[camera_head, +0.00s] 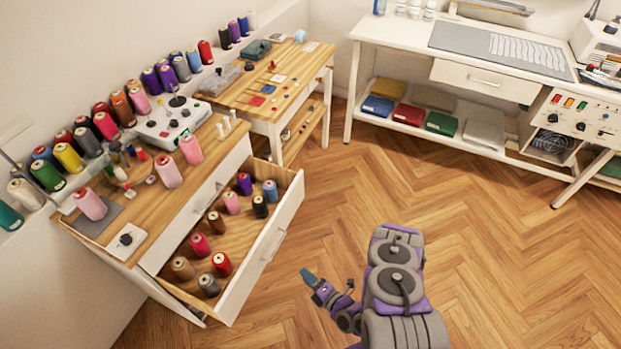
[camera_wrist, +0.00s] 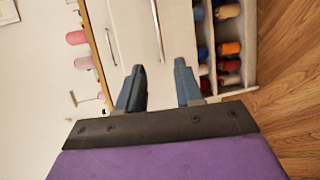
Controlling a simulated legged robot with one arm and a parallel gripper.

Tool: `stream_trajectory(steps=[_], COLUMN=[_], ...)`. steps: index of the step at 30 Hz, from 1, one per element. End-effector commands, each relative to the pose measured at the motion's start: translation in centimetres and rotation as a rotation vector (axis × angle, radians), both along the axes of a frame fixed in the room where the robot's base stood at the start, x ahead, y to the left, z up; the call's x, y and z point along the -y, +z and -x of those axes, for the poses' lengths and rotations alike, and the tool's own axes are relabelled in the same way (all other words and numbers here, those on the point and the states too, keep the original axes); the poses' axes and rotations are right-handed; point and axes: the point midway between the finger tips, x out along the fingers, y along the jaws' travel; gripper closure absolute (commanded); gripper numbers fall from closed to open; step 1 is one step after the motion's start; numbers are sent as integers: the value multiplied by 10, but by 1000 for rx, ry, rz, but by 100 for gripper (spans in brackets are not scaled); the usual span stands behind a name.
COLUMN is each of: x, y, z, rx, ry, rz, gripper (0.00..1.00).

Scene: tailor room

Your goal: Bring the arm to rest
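My arm (camera_head: 397,275) stretches over the floor in the head view, to the right of the open drawer. My gripper (camera_head: 309,278) points left toward the drawer front, apart from it and holding nothing. In the wrist view my gripper (camera_wrist: 161,77) has its two blue-grey fingers spread, with only white drawer fronts behind the gap. The open drawer (camera_head: 262,255) of the thread cabinet holds several spools, and its spools also show at the right of the wrist view (camera_wrist: 229,48).
Spools and a grey-white machine (camera_head: 172,122) stand on the cabinet top. A wooden side table (camera_head: 284,84) with small items adjoins it. A white workbench (camera_head: 400,40) with a shelf of folded cloth runs along the back. The wooden floor (camera_head: 480,240) right of my arm is clear.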

Motion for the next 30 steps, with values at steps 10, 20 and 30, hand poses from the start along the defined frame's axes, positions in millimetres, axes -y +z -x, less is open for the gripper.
stream_trajectory(steps=[10, 20, 30], x=[-3, 2, 29], y=[6, 38, 95], z=[-19, -86, -133], rx=[-42, -283, -546], ry=[11, -8, -148], rz=[10, 67, 120], gripper=[65, 65, 65])
